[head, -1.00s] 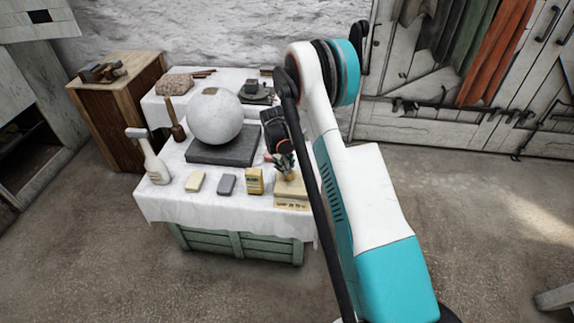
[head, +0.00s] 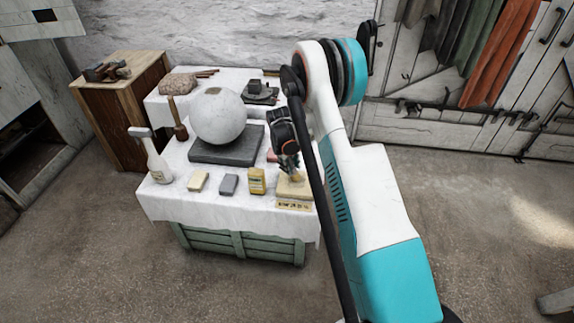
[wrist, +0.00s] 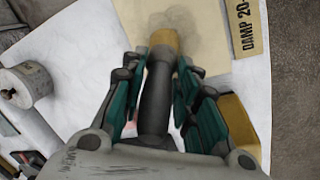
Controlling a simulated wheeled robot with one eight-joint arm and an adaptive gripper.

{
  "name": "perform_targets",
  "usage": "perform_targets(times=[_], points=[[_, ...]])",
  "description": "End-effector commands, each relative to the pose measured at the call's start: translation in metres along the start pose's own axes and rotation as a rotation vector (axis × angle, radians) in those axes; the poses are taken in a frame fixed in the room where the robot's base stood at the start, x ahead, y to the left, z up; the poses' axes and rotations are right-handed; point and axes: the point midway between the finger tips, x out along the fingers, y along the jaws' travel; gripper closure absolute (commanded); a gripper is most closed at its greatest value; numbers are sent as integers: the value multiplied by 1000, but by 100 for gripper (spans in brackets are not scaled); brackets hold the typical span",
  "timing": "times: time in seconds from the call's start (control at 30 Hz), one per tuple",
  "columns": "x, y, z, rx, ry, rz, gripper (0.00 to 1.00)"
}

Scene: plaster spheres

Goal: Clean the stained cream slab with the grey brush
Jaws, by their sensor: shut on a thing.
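The cream slab (head: 303,190) lies at the right front of the white-covered table, with dark lettering on its front edge. In the wrist view its top (wrist: 222,48) carries a grey-brown smudge around the brush end. My gripper (head: 288,163) is over the slab, and its teal-padded fingers (wrist: 158,88) are shut on the grey brush (wrist: 156,98). The brush has a dark grey handle and a tan end that points at the smudge. Its tan end also shows low over the slab in the head view (head: 295,178). I cannot tell whether the bristles touch.
A yellow box (head: 257,181) stands close left of the slab. Further left are a grey block (head: 228,185), a cream block (head: 198,181) and a white bottle-like object (head: 150,157). A plaster sphere (head: 217,116) rests on a dark base (head: 230,151) behind. The table's front edge is near.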

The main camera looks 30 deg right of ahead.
Motion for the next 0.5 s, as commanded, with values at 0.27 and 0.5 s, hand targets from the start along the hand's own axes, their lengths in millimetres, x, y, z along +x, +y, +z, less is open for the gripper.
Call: perform_targets(times=[0.27, 0.5], points=[[2, 4, 7, 1, 0, 0, 99], [1, 2, 4, 0, 0, 0, 99]])
